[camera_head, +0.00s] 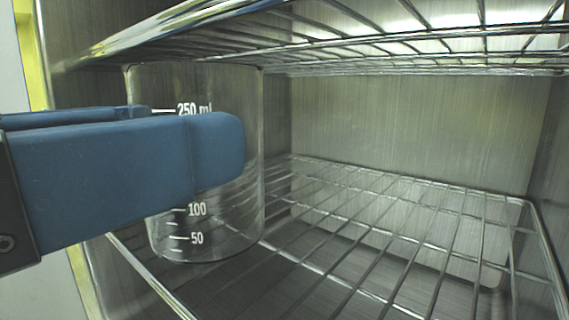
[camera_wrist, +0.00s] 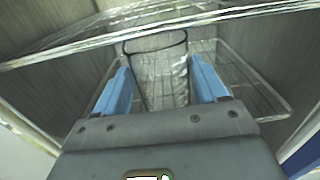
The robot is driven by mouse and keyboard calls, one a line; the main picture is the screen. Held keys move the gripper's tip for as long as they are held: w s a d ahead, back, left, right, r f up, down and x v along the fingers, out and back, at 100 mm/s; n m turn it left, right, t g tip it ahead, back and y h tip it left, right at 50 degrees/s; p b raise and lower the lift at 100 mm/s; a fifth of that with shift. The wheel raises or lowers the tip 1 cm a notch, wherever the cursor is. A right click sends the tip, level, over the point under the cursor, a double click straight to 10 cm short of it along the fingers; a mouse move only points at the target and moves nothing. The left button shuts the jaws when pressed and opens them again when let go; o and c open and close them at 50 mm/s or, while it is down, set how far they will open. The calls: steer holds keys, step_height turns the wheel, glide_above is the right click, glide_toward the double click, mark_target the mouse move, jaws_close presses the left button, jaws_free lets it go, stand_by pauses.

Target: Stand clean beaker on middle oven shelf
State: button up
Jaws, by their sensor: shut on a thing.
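The clear glass beaker (camera_head: 215,235) is upright inside the oven, toward its left side, and looks empty. White marks up to 250 ml show on its side. My gripper (camera_head: 235,150) is shut on the beaker, with a blue finger across its front at mid-height. In the wrist view the beaker (camera_wrist: 158,70) sits between the two blue fingers (camera_wrist: 165,85). A wire shelf (camera_head: 400,235) lies below the beaker. I cannot tell whether the beaker's base touches the wires.
Another wire shelf (camera_head: 400,45) runs close above the beaker's rim. It also crosses the top of the wrist view (camera_wrist: 110,42). The lower shelf is bare to the right of the beaker. The metal oven back wall (camera_head: 420,130) stands behind.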

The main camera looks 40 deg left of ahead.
steer(key=w, duration=0.8)
steer(key=shift+w+d+p, duration=0.25)
steer(key=shift+d+p, duration=0.05)
steer(key=shift+w+f, duration=0.15)
steer(key=shift+f, duration=0.75)
steer(key=shift+w+f, duration=0.1)
steer(key=shift+f, duration=0.75)
steer(key=shift+f, duration=0.1)
steer(key=o, duration=1.1)
steer(key=shift+s, duration=0.35)
steer(key=s, duration=0.7)
steer(key=s+a, duration=0.1)
steer(key=s, duration=0.3)
steer(key=shift+s+b, duration=0.15)
steer(key=shift+b, duration=0.25)
